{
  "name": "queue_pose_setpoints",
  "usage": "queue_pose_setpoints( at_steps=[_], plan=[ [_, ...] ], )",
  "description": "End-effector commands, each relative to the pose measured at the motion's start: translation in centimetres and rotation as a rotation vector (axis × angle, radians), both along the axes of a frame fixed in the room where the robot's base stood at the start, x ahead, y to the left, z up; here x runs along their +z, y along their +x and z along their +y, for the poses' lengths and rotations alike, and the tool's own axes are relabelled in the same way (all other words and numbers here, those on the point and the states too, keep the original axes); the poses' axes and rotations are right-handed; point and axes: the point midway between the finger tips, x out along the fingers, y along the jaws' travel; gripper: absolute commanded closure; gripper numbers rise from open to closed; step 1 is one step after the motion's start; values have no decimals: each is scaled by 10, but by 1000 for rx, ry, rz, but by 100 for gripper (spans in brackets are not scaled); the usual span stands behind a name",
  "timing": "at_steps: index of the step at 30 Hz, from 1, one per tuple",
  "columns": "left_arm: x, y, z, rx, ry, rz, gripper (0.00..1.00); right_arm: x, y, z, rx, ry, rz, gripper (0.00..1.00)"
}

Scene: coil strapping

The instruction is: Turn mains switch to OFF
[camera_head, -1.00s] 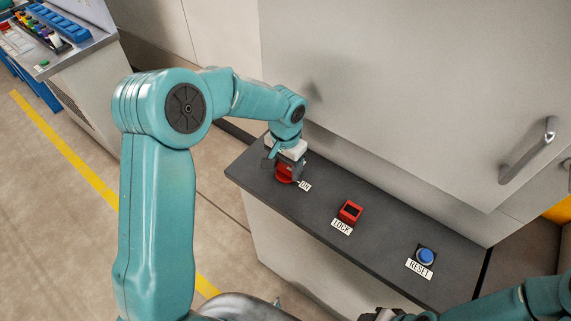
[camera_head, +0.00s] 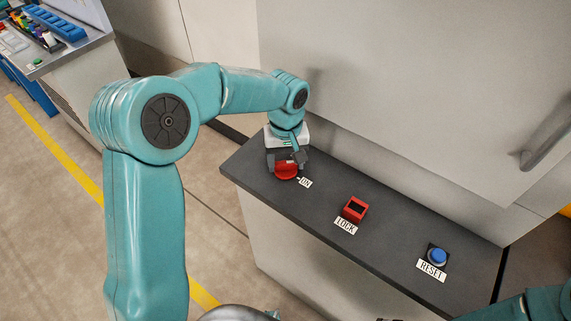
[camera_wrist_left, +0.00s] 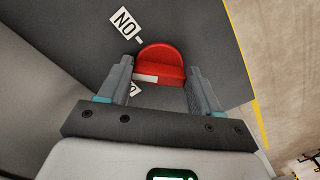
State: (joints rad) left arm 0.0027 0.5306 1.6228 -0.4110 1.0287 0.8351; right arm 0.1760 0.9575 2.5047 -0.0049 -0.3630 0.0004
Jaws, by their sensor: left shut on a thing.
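The mains switch (camera_head: 287,170) is a red rotary knob on the dark shelf, beside a white ON label (camera_head: 306,183). My left gripper (camera_head: 287,158) is over it from above and shut on it. In the left wrist view the red knob (camera_wrist_left: 162,62) sits between the two grey fingers of my left gripper (camera_wrist_left: 161,75). The ON label (camera_wrist_left: 124,22) shows above left there, and a second white label is partly hidden behind the left finger. My right gripper is out of view; only part of my right arm shows at the lower right.
A red LOCK block (camera_head: 355,209) and a blue RESET button (camera_head: 437,257) stand further right on the dark shelf (camera_head: 395,240). A large pale cabinet with a handle (camera_head: 545,140) rises behind the shelf. A bench with coloured items (camera_head: 50,30) stands at the upper left.

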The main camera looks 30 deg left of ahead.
Motion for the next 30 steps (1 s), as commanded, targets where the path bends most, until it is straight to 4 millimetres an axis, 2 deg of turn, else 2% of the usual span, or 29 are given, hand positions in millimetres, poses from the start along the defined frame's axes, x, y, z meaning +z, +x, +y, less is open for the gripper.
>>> queue_pose_setpoints(
  at_steps=[6,18,30],
  plan=[
    [1,3,0,204,1,-11,67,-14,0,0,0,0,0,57],
    [2,4,0,562,0,-11,67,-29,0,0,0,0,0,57],
    [3,5,0,781,0,-13,67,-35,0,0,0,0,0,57]
  ],
)
